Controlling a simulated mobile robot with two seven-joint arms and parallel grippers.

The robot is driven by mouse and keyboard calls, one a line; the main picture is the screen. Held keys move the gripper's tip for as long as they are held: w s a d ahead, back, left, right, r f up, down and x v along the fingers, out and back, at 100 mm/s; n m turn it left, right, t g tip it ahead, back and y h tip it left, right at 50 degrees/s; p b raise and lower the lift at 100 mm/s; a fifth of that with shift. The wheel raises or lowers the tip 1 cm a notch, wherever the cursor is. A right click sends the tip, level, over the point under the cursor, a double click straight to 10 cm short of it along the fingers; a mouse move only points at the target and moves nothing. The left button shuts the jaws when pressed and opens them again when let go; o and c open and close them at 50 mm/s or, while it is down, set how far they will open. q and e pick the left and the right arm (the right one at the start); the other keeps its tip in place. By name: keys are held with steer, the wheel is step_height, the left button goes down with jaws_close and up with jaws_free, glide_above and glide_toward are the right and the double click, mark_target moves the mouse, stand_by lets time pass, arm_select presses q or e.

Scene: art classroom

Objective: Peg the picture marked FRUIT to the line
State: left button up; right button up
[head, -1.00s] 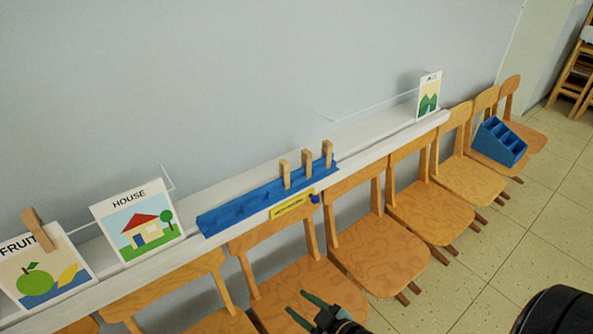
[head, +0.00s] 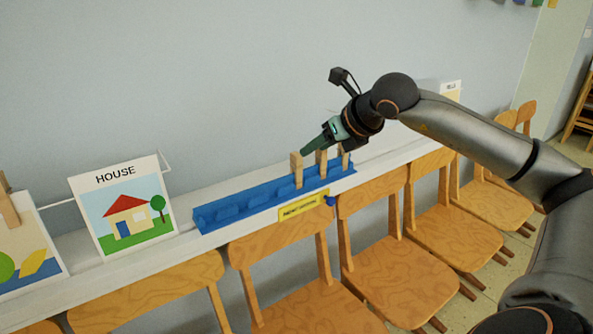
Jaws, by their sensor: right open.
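The FRUIT picture (head: 22,248) is cut off by the left edge in the head view; its green apple and yellow lemon show in part, its word does not. A wooden peg (head: 8,203) sits upright over its top part. A short piece of line (head: 52,204) shows between it and the HOUSE picture (head: 124,212). A blue peg rack (head: 245,207) holds upright wooden pegs, the leftmost (head: 297,172) standing apart from two others. My right gripper (head: 308,150) is open, its fingertips at the top of the leftmost peg; contact is unclear. My left gripper is out of view.
The rack stands on a white ledge (head: 185,245) along the wall, with a yellow label (head: 303,206) in front. Wooden chairs (head: 292,265) line the ledge below. Another picture (head: 451,90) shows behind my right arm. The wall above the rack's left part is clear.

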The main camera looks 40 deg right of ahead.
mark_target(300, 157)
steer(key=p+x, duration=0.2)
steer(key=x, duration=0.1)
steer(key=p+x, duration=0.1)
steer(key=shift+w+d+r, duration=0.1)
steer(key=shift+w+d, duration=0.15)
steer(key=shift+d, duration=0.05)
steer(key=x, duration=0.7)
steer(key=shift+d, duration=0.2)
jaws_close()
